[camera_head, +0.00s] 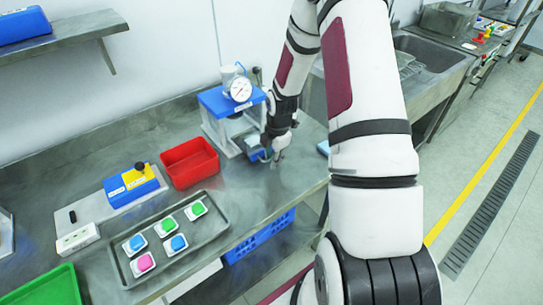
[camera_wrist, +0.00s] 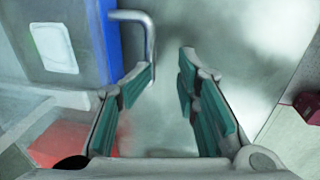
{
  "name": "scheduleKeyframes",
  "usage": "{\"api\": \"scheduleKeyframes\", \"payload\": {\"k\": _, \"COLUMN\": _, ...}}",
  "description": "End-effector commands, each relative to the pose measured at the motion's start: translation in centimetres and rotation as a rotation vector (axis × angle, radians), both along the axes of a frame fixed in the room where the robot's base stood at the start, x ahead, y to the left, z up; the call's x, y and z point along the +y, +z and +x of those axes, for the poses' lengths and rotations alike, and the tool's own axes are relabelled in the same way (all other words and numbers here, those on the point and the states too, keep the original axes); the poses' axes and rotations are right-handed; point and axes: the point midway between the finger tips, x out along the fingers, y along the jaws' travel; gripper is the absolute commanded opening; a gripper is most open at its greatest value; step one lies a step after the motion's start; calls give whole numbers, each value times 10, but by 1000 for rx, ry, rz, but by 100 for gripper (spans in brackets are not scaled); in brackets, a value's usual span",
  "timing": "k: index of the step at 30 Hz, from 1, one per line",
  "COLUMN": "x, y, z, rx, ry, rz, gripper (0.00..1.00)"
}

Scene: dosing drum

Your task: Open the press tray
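The press (camera_head: 232,103) has a blue top and a round dial gauge, and stands at the back of the steel bench. A small blue part low at its front (camera_head: 254,155), likely its tray, shows beside my gripper (camera_head: 275,152). In the wrist view the blue tray front (camera_wrist: 106,45) is at the left, with a bent metal handle (camera_wrist: 149,35) standing out from it. My gripper (camera_wrist: 168,72) is open, with empty space between its fingers.
A red bin (camera_head: 190,162) stands left of the press. A grey tray (camera_head: 208,228) with several coloured pieces lies in front of it. A blue-and-yellow device (camera_head: 132,186) and a green tray (camera_head: 45,288) are farther left. Bare bench lies right of the grey tray.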

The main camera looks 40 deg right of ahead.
Motion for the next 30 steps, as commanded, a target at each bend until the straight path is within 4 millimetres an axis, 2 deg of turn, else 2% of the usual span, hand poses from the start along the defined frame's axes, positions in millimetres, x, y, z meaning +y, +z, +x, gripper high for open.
{"api": "scheduleKeyframes", "payload": {"k": 5, "x": 0, "y": 4, "z": -2, "rx": 2, "ry": 0, "rz": 1, "gripper": 28}}
{"api": "scheduleKeyframes", "payload": {"k": 30, "x": -1, "y": 58, "z": -11, "rx": -1, "ry": -1, "rz": 0, "gripper": 28}}
